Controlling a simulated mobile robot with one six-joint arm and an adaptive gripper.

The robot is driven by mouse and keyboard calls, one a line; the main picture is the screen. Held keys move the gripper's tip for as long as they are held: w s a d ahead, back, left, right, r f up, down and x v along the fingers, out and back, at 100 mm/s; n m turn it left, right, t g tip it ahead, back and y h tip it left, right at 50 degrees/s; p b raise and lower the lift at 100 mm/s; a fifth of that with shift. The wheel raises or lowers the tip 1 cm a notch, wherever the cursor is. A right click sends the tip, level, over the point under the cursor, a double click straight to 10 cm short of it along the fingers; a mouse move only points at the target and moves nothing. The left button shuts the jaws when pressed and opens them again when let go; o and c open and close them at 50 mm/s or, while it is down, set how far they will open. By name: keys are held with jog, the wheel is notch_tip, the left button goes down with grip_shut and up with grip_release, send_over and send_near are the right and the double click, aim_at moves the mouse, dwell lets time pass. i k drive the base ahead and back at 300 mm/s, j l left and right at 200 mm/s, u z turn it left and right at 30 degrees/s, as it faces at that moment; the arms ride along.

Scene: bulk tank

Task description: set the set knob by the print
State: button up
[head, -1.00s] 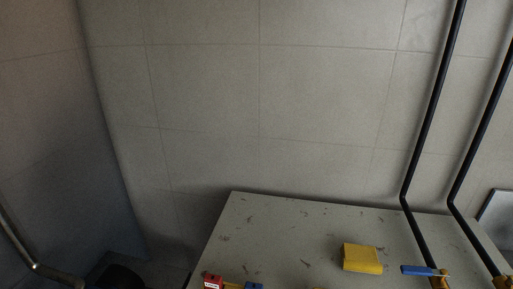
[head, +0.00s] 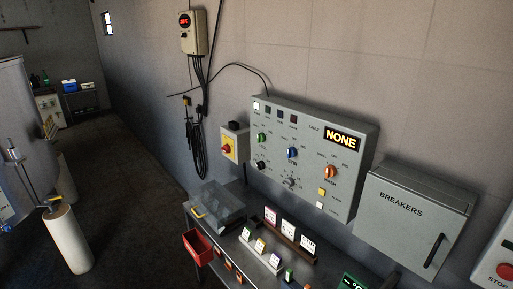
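A grey control panel (head: 350,115) is on the wall in the head view, tilted in the picture. It carries a green knob (head: 262,137), a blue knob (head: 292,153), an orange knob (head: 330,172), a black knob (head: 260,165) and a small grey knob (head: 290,183). The print around the knobs is too small to read, so I cannot tell which is the set knob or where each one points. A lit display (head: 341,138) on the panel reads NONE. My gripper is not in view.
A grey BREAKERS box (head: 408,222) hangs right of the panel. A red-and-yellow switch (head: 227,148) is at its left. Below, a bench holds white cards (head: 288,229) and a clear-lidded box (head: 215,204); a red bin (head: 197,247) hangs in front. Open floor lies left.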

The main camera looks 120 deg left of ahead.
aim_at(261, 165)
jog(key=u, duration=3.5)
